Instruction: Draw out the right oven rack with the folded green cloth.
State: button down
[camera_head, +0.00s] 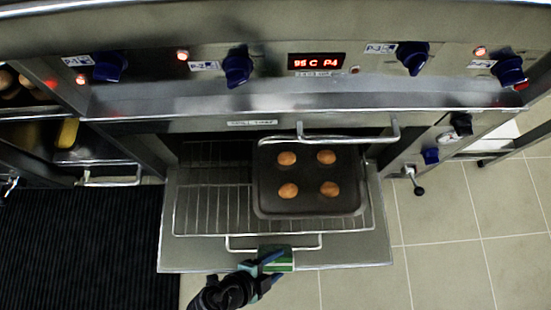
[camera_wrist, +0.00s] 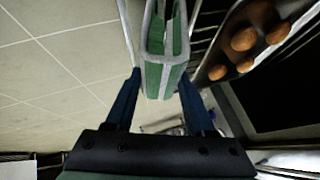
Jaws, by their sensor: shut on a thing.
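The wire oven rack (camera_head: 212,207) extends out of the oven over the lowered oven door (camera_head: 350,255). A dark baking tray (camera_head: 307,208) with several round brown buns sits on its right part. The rack's front handle (camera_head: 240,248) is at its near edge. The folded green cloth (camera_head: 283,262) with pale edges overlaps this handle in the head view. It also shows in the wrist view (camera_wrist: 165,75), between my fingers. My gripper (camera_head: 268,262) is shut on the cloth. Whether the handle lies inside the fold is hidden.
A control panel with blue knobs (camera_head: 237,68) and a red display (camera_head: 316,61) runs above the oven. A raised bar handle (camera_head: 348,138) crosses above the tray. A black ribbed mat (camera_head: 80,245) lies at left. Tiled floor (camera_head: 450,260) is clear at right.

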jog(key=shift+r, duration=0.15)
jog(key=shift+s+r+p, duration=0.25)
jog(key=shift+r+p, duration=0.4)
jog(key=shift+r, duration=0.05)
jog(key=shift+s+r+p, duration=0.3)
jog(key=shift+r+p, duration=0.4)
jog(key=shift+s+r+p, duration=0.25)
jog(key=shift+r+p, duration=0.4)
jog(key=shift+r, duration=0.05)
jog(key=shift+s+r, duration=0.1)
jog(key=shift+r, duration=0.05)
